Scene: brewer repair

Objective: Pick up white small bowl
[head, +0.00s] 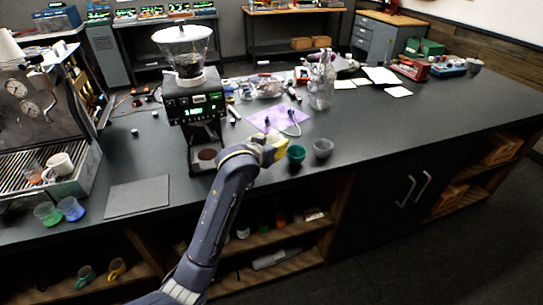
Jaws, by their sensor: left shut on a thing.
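My left gripper (262,146) is over the counter in the head view, just right of the coffee grinder's base. It is shut on a small yellow thing (274,151), whose full shape is partly hidden by the gripper. A small teal-green bowl (296,155) stands close to the right of it. A small pale grey, whitish bowl (323,148) stands upright on the counter just right of the green one, apart from the gripper. It is the nearest match to the white small bowl. My right gripper is not in view.
The coffee grinder (196,110) stands left of the gripper. The espresso machine (40,120) is at far left. The counter (400,125) is clear to the right.

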